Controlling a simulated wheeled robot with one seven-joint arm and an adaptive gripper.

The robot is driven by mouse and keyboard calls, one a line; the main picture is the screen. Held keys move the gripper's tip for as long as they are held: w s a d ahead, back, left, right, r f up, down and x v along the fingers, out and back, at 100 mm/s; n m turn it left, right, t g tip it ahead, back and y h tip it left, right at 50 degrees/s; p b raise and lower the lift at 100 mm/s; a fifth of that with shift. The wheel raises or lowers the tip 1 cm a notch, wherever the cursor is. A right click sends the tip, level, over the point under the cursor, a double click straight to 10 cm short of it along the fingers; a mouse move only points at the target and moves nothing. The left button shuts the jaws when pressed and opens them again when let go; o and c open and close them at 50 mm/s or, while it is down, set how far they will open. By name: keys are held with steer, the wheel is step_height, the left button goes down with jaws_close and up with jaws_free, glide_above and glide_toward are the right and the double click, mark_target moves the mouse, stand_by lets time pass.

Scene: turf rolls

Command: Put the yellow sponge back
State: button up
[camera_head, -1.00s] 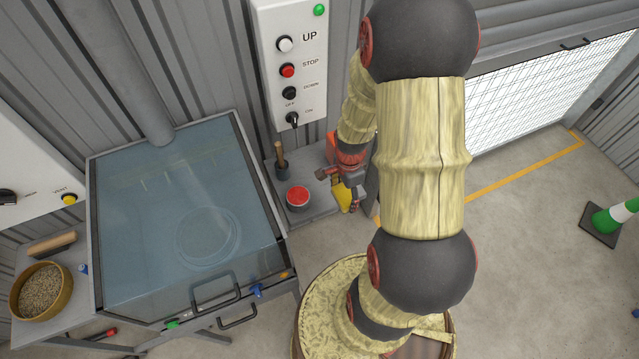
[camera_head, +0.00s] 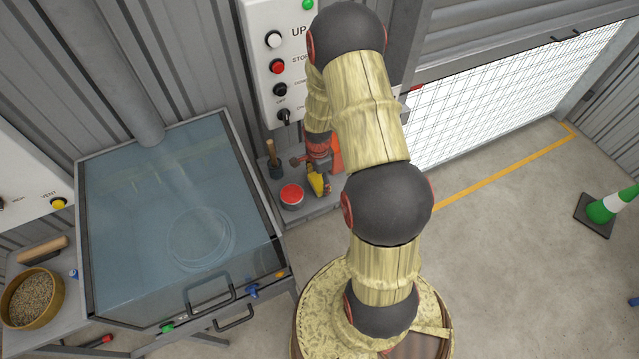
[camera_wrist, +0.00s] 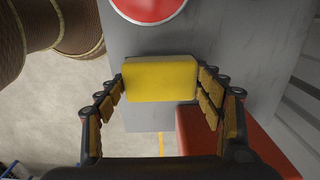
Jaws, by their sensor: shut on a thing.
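The yellow sponge (camera_wrist: 160,79) is a small block between the two padded fingers of my gripper (camera_wrist: 163,88) in the wrist view. The fingers are shut on its two ends. In the head view my gripper (camera_head: 320,178) is over the small grey shelf (camera_head: 318,207) below the control box, with the sponge (camera_head: 316,184) showing yellow under it. I cannot tell whether the sponge touches the shelf. The arm hides part of the shelf's right side.
A red-topped round tin (camera_head: 291,196) stands left of the sponge, with a wooden-handled brush in a dark pot (camera_head: 274,160) behind it. A red-orange object (camera_head: 336,152) stands behind my gripper. A glass-topped cabinet (camera_head: 180,215) is at the left. Open floor lies right.

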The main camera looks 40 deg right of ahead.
steer(key=shift+f, duration=0.9)
steer(key=o, duration=1.1)
steer(key=shift+o, duration=0.6)
steer(key=shift+r, duration=0.15)
